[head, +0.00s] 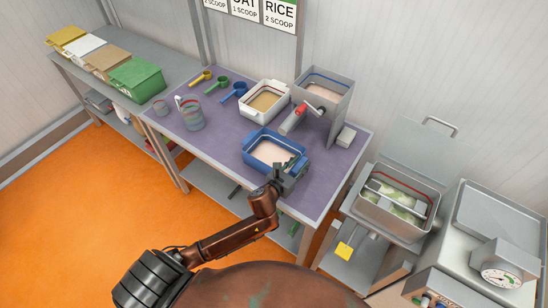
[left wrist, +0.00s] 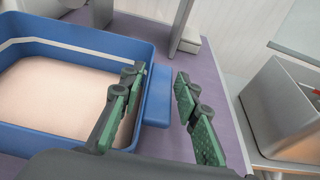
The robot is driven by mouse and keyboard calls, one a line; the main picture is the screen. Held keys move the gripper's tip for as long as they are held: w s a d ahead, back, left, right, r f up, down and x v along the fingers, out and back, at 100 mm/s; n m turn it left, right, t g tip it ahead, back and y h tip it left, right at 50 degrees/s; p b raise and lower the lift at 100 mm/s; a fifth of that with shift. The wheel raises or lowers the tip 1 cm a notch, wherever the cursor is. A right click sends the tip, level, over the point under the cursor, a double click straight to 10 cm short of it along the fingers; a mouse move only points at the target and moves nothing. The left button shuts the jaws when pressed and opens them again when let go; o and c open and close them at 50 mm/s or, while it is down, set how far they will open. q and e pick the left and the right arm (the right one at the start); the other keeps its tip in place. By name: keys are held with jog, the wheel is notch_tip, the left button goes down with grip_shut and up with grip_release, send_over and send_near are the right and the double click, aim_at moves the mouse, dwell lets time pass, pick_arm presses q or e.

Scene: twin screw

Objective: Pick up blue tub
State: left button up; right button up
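The blue tub (head: 257,155) stands on the purple table top and holds a pale pinkish fill. It fills the left of the left wrist view (left wrist: 50,52), with a flat blue handle tab (left wrist: 157,95) on its right side. My left gripper (head: 293,167) is at the tub's right end in the head view. In the left wrist view the green-padded fingers (left wrist: 158,105) are apart, with the handle tab between and just beyond them. I cannot tell whether either finger touches it. My right gripper is not in view.
A white tub (head: 246,109) and a grey hopper with a red-knobbed crank (head: 340,87) stand behind. Blue, green and yellow scoops (head: 216,84) and a clear jug (head: 191,118) are at left. A metal bin (head: 371,213) stands right of the table.

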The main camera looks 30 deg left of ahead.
pick_arm(q)
grip_shut()
jog(key=shift+r, duration=0.25)
